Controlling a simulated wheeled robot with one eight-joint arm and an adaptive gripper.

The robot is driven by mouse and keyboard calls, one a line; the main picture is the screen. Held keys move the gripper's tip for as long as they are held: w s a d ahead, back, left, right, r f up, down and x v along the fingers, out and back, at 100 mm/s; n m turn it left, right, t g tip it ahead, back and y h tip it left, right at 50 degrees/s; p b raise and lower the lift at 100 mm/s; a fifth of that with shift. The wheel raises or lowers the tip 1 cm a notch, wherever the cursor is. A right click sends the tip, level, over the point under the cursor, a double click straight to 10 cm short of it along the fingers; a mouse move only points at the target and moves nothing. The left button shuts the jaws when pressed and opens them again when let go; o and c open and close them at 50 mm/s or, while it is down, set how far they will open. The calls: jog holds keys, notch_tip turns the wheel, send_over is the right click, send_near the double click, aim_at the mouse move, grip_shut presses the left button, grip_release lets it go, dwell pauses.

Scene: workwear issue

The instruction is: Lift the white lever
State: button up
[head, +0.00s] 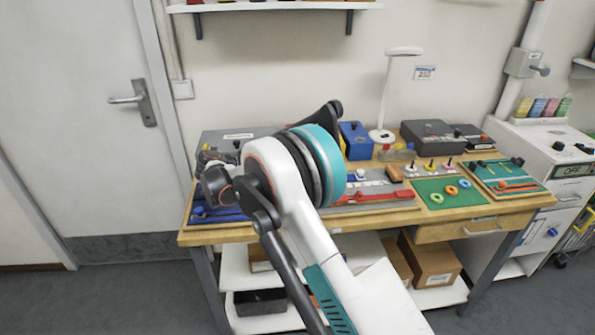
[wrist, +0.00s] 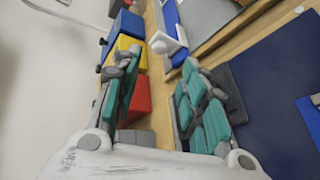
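In the wrist view a small white part with a rounded end (wrist: 162,43), which looks like the white lever, stands at a blue and white strip just beyond my fingertips. My gripper (wrist: 160,64) is open, its two teal-padded fingers apart with bare wood between them. The white part is past the tips and not held. In the head view my arm covers the gripper and the middle of the bench. A small white knob (head: 360,174) shows on a grey panel right of my arm; I cannot tell if it is the same part.
A blue box (wrist: 127,30), a yellow box (wrist: 128,52) and a red box (wrist: 135,98) stand in a row by the wall, close to one finger. A dark blue panel (wrist: 270,85) lies on the other side. The bench (head: 480,212) also carries a lamp (head: 388,90) and a green board (head: 430,198).

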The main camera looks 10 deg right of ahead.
jog(key=shift+v, duration=2.1)
